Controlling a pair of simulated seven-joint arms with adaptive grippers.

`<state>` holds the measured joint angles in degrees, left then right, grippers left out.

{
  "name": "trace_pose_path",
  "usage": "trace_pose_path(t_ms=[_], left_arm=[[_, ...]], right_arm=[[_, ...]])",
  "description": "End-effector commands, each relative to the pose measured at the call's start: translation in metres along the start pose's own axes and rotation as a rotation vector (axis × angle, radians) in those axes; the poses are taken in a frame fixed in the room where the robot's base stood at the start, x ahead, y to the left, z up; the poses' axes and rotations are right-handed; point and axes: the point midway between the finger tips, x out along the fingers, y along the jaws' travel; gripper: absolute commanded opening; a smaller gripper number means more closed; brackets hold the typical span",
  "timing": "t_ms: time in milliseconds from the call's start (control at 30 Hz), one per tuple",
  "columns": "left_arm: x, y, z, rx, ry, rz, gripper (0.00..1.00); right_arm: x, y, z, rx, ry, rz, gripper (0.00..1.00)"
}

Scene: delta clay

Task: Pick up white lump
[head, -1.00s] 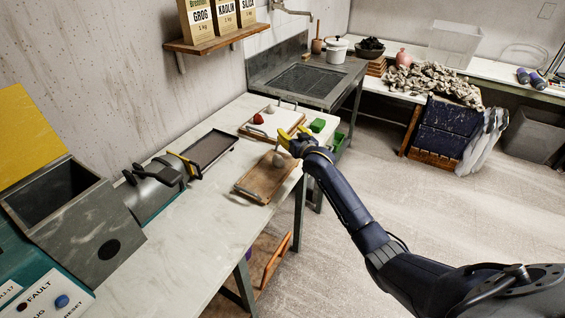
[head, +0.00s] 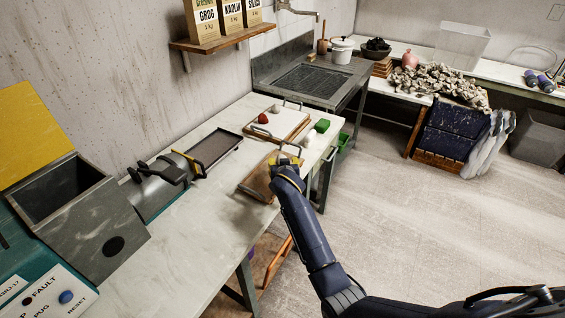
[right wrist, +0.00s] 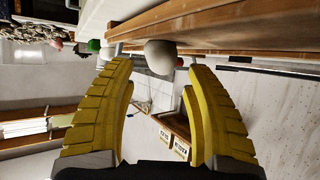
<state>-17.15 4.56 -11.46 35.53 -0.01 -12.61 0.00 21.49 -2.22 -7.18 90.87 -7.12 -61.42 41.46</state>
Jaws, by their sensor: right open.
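A pale, off-white round lump (right wrist: 160,57) lies ahead of my right gripper in the right wrist view, roughly between the two yellow fingertips. My right gripper (right wrist: 161,75) is open, and neither finger clearly touches the lump. In the head view my right gripper (head: 287,162) is low over the near wooden board (head: 257,184) and hides the lump there. Another white lump (head: 279,110) rests on the far white-topped board (head: 292,123), near a red lump (head: 263,118). My left gripper is not in view.
A green block (head: 322,125) and a small white object (head: 311,141) are at the table's right edge. A dark tray (head: 214,148) and a machine with a grey hopper (head: 85,205) are to the left. The near worktop (head: 190,235) is clear.

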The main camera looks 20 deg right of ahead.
Motion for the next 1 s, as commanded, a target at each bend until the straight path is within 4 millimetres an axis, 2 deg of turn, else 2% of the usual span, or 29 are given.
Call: trace_pose_path(t_ms=[500,967,1000], left_arm=[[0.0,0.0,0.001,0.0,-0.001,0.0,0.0],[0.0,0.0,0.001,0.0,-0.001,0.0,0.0],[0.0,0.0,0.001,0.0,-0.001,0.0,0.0]], right_arm=[[0.046,0.0,-0.001,-0.001,0.001,-0.001,0.52],[0.053,0.0,-0.001,0.0,0.001,-0.002,0.53],[0.053,0.0,-0.001,0.0,0.001,-0.002,0.49]])
